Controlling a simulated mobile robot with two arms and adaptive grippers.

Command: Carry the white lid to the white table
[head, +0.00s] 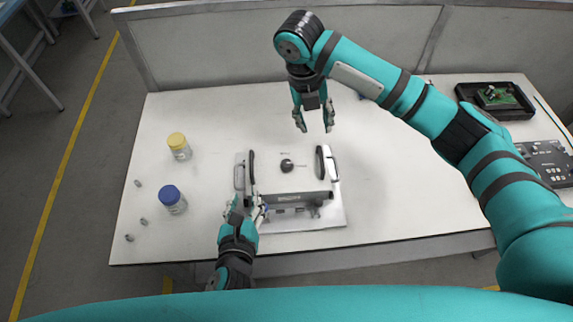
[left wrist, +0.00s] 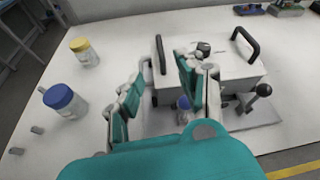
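What I take for the white lid (head: 285,181) is the white, box-like cover with a dark round knob and a black handle at each side. It sits on a pale base plate (head: 300,224) on the white table (head: 400,190). The lid also shows in the left wrist view (left wrist: 225,66). My left gripper (head: 247,206) is at its front left corner, fingers apart, below the left handle; the wrist view shows the fingers (left wrist: 160,72) spread with nothing clearly held. My right gripper (head: 314,120) hangs open and empty behind the lid, pointing down.
A yellow-capped jar (head: 179,147) and a blue-capped jar (head: 172,199) stand at the left, with several small metal parts near them. A black tray with a green board (head: 495,97) and a dark panel (head: 545,160) lie at the right. Table right of the lid is clear.

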